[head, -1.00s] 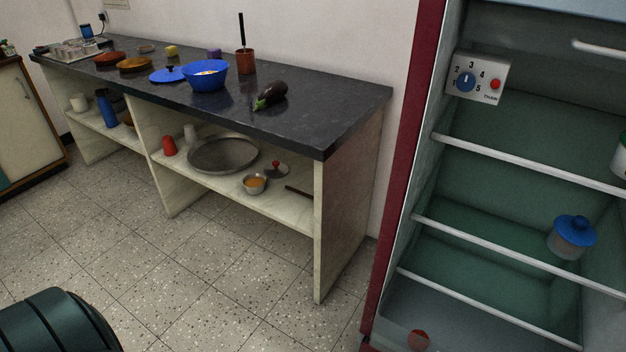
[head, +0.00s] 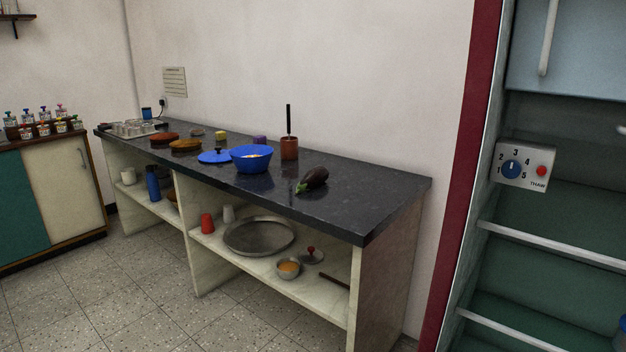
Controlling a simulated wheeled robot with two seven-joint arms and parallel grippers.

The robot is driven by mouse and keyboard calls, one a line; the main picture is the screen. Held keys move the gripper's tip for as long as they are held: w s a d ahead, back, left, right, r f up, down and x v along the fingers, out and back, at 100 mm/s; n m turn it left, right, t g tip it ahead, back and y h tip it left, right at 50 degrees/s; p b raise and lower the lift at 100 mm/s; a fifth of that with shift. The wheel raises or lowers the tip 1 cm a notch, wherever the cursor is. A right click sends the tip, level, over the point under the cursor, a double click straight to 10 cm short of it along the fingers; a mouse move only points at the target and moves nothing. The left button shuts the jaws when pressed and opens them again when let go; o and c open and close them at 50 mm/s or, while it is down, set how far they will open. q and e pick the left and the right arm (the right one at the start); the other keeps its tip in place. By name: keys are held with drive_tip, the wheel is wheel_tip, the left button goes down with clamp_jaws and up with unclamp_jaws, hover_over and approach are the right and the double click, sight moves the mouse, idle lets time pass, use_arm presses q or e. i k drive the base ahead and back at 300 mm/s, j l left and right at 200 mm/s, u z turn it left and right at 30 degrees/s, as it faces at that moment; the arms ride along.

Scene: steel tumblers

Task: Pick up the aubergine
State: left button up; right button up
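The aubergine (head: 314,178) is dark purple with a green stem end. It lies on its side on the dark counter (head: 385,198), toward the counter's right end. Its green end points to the lower left, toward the counter's front edge. Neither of my grippers shows in the head view, and nothing touches the aubergine.
A blue bowl (head: 251,160) stands left of the aubergine, with a brown pot (head: 289,149) behind, holding a dark upright handle. A blue lid (head: 215,157) lies further left. An open fridge (head: 540,230) stands at the right. The floor (head: 130,290) in front is clear.

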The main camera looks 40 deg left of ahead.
sight(317, 175)
drive_tip(key=i+j+u, duration=0.15)
drive_tip(key=j+u, duration=0.15)
drive_tip(key=j, duration=0.15)
drive_tip(key=i+j+u, duration=0.25)
drive_tip(key=j, duration=0.2)
drive_tip(key=i+j+u, duration=0.15)
drive_tip(key=j+u, duration=0.15)
drive_tip(key=i+j+u, duration=0.3)
drive_tip(key=j, duration=0.15)
